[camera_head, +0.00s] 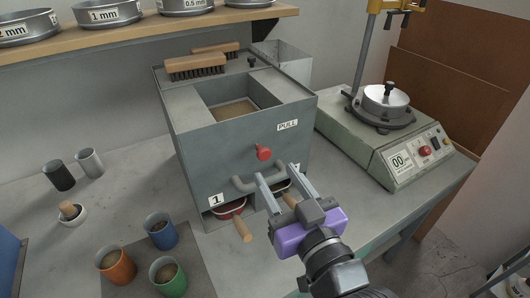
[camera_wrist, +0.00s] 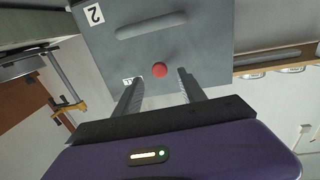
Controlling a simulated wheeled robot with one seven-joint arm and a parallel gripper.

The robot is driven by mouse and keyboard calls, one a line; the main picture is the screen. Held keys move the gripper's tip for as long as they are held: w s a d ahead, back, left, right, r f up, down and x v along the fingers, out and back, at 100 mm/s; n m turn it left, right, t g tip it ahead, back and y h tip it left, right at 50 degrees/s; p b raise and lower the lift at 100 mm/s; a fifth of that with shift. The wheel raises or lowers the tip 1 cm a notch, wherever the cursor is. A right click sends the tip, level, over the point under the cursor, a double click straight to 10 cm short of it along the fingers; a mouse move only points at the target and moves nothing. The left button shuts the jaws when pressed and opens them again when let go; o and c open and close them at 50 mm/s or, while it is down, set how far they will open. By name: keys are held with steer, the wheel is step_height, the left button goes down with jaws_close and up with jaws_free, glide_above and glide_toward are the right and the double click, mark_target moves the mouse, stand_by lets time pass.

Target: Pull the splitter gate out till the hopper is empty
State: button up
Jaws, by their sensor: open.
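The grey splitter box (camera_head: 235,150) stands on the bench, with a "PULL" label (camera_head: 287,125) on its front. The red gate knob (camera_head: 263,153) sticks out of the front; it also shows in the wrist view (camera_wrist: 159,70). The hopper (camera_head: 236,106) on top holds brown grainy material. My gripper (camera_head: 277,171) is open and empty in front of the box. In the wrist view the knob appears between my fingertips (camera_wrist: 160,77), slightly beyond them. Contact is not visible.
A curved grey handle (camera_head: 245,184) sits below the knob. Red pans (camera_head: 228,208) with wooden handles sit under the box. Orange (camera_head: 116,266), blue (camera_head: 161,234) and green (camera_head: 168,278) cups stand at front left. A sieve shaker (camera_head: 395,145) stands right. Brushes (camera_head: 196,67) lie on top.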

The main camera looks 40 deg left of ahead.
mark_target(265, 157)
steer(key=p+x, duration=0.1)
steer(key=x, duration=0.6)
steer(key=shift+w+a+p, duration=0.15)
steer(key=shift+a+p, duration=0.05)
steer(key=shift+p, duration=0.1)
steer(key=shift+c, duration=0.2)
jaws_close()
stand_by(1.0)
